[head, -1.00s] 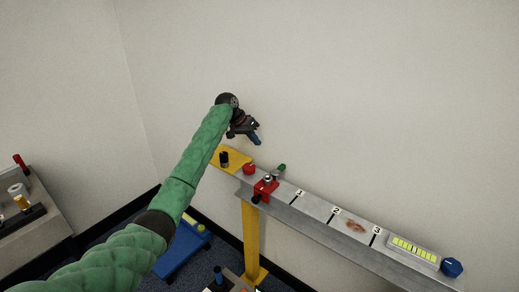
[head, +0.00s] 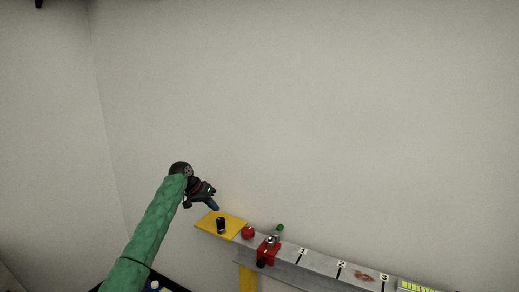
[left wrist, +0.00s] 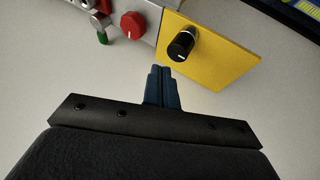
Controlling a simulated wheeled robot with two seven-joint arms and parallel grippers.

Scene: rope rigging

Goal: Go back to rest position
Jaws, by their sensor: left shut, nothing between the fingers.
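My left gripper (head: 213,206) is at the end of the green-sleeved arm, in front of the wall and just above the yellow plate (head: 236,221) at the left end of the beam. In the left wrist view its blue fingers (left wrist: 162,72) are together and empty. The yellow plate (left wrist: 222,58) with its black knob (left wrist: 181,46) lies just beyond the fingertips in that view; I see no contact. My right gripper is in neither view.
The grey beam (head: 318,271) runs right from the plate, with marks 1, 2 and 3. On it are a red knob (head: 248,232) and a red clamp (head: 267,252) with a green-tipped part (head: 280,228). The wall (head: 330,120) above is bare.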

